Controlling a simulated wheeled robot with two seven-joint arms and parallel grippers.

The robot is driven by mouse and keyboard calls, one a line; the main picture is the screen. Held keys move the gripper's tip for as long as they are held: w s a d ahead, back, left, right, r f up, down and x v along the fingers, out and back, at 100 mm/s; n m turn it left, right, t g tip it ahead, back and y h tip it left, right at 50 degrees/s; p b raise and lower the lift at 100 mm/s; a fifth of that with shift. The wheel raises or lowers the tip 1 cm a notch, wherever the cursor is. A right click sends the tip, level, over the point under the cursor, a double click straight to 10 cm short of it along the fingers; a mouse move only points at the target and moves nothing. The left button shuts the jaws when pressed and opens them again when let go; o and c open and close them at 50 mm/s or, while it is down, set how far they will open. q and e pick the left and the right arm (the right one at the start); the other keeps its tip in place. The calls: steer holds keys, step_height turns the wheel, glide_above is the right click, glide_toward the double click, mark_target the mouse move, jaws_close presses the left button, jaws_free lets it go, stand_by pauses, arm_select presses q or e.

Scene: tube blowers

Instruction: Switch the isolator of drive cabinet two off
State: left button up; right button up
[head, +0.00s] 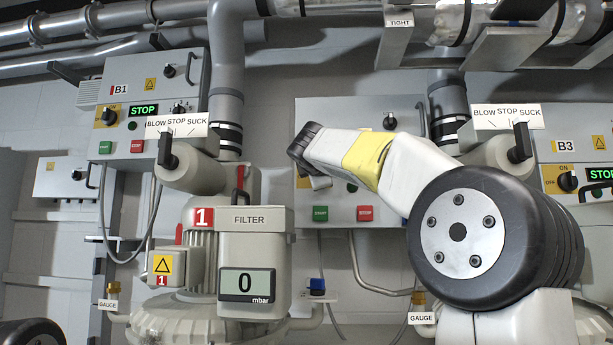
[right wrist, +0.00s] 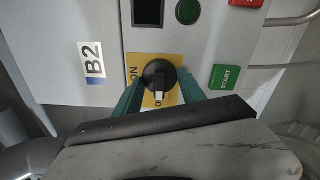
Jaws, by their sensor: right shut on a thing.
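Drive cabinet two (head: 345,108) is the middle grey cabinet in the head view, its isolator hidden behind my right arm. In the right wrist view its B2 label (right wrist: 92,62) shows, turned sideways. The isolator, a black round knob (right wrist: 158,73) on a yellow plate (right wrist: 172,62), sits between the teal fingers of my right gripper (right wrist: 160,86), which is shut on it. The knob's white mark points down in this view, at the partly covered lettering opposite the side away from ON, which is at the left. The cabinet's display (right wrist: 147,12) is dark. My left gripper is out of view.
Cabinet B1 (head: 195,85) at left and cabinet B3 (head: 548,150) at right show green STOP displays. Blower one's filter box (head: 255,245), reading 0 mbar, stands in front. A green START button (right wrist: 225,77) is close right of the knob. Pipes run overhead.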

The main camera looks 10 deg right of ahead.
steer(key=shift+f, duration=0.15)
steer(key=o, duration=1.4)
steer(key=shift+c, duration=0.2)
steer(key=shift+s+a, duration=0.1)
steer(key=v, duration=0.7)
steer(key=shift+s, duration=0.3)
steer(key=shift+a, duration=0.1)
